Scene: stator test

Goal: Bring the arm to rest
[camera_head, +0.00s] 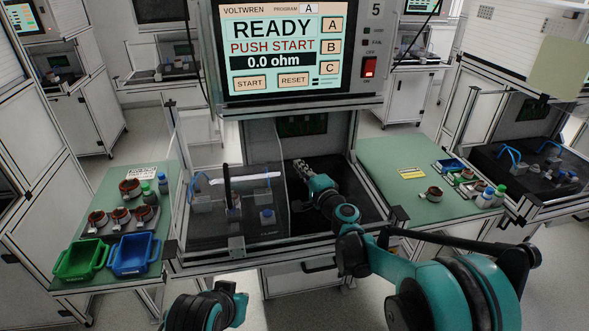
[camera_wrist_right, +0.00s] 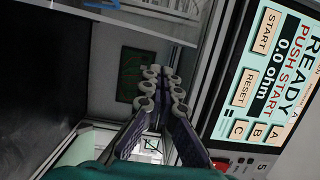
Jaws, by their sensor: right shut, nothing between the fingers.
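My right gripper (camera_head: 303,168) is in the right part of the test station's dark bay, below the screen. It is shut and holds nothing. In the right wrist view, its two fingers (camera_wrist_right: 160,88) meet at their tips, with the station wall behind. The right arm reaches in from the lower right of the head view. My left gripper is out of view; only a teal and black part of my left arm shows at the bottom. The tester screen (camera_head: 285,48) reads READY, PUSH START and 0.0 ohm; it also shows in the wrist view (camera_wrist_right: 270,85).
The left green table holds copper-wound stators (camera_head: 120,216), a green bin (camera_head: 82,260) and a blue bin (camera_head: 134,255).

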